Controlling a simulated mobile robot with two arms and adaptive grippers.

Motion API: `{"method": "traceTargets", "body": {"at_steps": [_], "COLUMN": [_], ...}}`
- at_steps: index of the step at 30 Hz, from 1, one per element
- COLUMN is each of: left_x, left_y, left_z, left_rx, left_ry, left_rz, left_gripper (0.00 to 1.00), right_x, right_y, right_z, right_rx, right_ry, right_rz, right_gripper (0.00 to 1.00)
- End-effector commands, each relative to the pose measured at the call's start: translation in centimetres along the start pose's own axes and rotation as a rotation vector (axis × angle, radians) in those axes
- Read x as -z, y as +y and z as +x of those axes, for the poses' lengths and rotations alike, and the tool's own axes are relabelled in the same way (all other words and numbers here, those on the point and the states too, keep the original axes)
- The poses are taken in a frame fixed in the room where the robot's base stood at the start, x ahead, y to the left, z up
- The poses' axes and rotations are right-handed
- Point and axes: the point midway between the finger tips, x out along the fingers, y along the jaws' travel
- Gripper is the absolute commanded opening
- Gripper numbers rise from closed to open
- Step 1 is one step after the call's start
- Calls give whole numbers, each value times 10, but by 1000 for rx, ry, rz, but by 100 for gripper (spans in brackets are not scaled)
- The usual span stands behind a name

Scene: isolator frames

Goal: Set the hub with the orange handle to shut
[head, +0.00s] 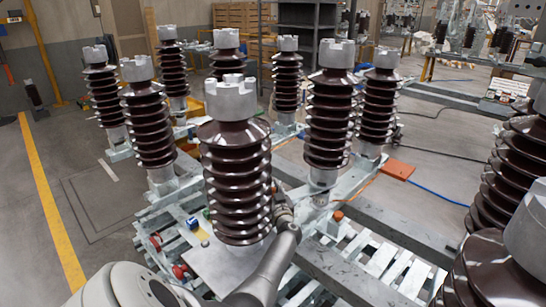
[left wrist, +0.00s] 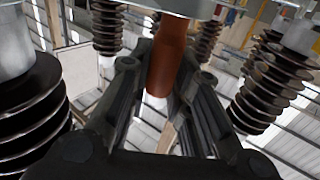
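The orange-brown handle (left wrist: 167,62) hangs down from a pale part (left wrist: 150,5) at the top of the left wrist view. My left gripper (left wrist: 167,75) has one dark finger on each side of it, with the handle's end between them. I cannot tell whether the fingers press on it. In the head view my left gripper (head: 283,212) is partly hidden beside the nearest brown ribbed insulator (head: 236,170). The handle is not clearly visible there, and its hub cannot be made out for certain. My right gripper is not in view.
Several ribbed insulators with grey caps stand close around on pale steel frames (head: 385,215). More insulators (head: 515,170) crowd the right edge. Clear floor with a yellow line (head: 50,200) is at left.

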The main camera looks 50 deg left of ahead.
Motion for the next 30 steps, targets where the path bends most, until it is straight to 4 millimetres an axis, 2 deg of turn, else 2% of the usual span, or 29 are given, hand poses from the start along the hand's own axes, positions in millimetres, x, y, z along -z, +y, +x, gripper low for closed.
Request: {"method": "traceTargets", "body": {"at_steps": [1,4,17,22,30], "left_x": [1,1,6,23,65], "left_y": [-2,-1,1,1,1], "left_z": [1,1,0,0,0], "left_rx": [3,2,-2,-1,1], "left_ry": [2,1,0,1,0], "left_rz": [0,0,-3,-6,-8], "left_gripper": [28,40,40,40,40], "right_x": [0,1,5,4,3], "right_y": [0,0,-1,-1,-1], "right_z": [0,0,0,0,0], "right_rx": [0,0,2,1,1], "right_ry": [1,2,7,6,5], "right_rz": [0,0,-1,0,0], "right_gripper": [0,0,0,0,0]}}
